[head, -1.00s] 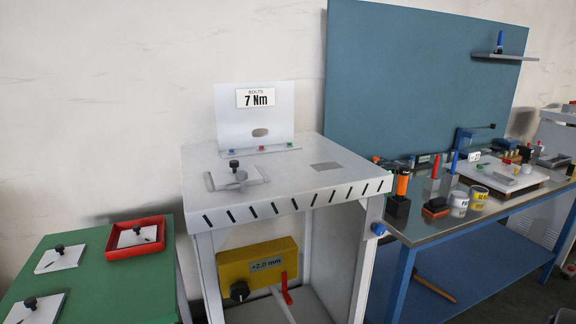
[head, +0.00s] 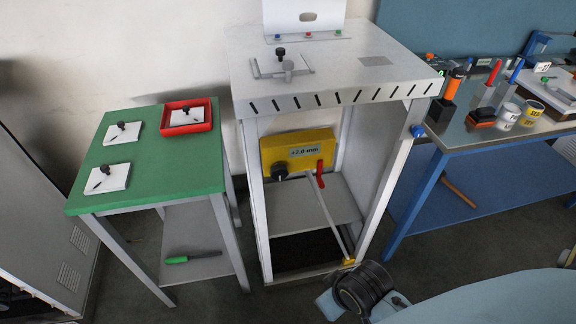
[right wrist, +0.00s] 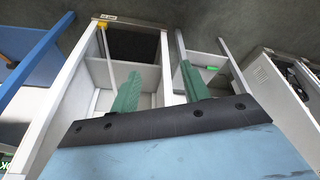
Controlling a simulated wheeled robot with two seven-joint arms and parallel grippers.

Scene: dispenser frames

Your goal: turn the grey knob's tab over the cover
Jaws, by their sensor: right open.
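The grey knob (head: 288,68) stands on the top of the white stand (head: 350,85), at the front of a light cover plate (head: 300,62). The cover carries a black knob (head: 280,53). Which way the grey knob's tab points is too small to tell for sure. My right gripper shows in the right wrist view (right wrist: 159,70), its two green fingers spread apart with nothing between them. It faces the lower part of the white stand, away from the knob. My left gripper is in neither current view.
A yellow box (head: 298,150) with a black dial and red handle sits under the stand's top. A rod slopes down from it. The green table (head: 150,180) at left holds a red tray (head: 187,130) and white plates. A crowded blue-legged bench (head: 480,135) is at right.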

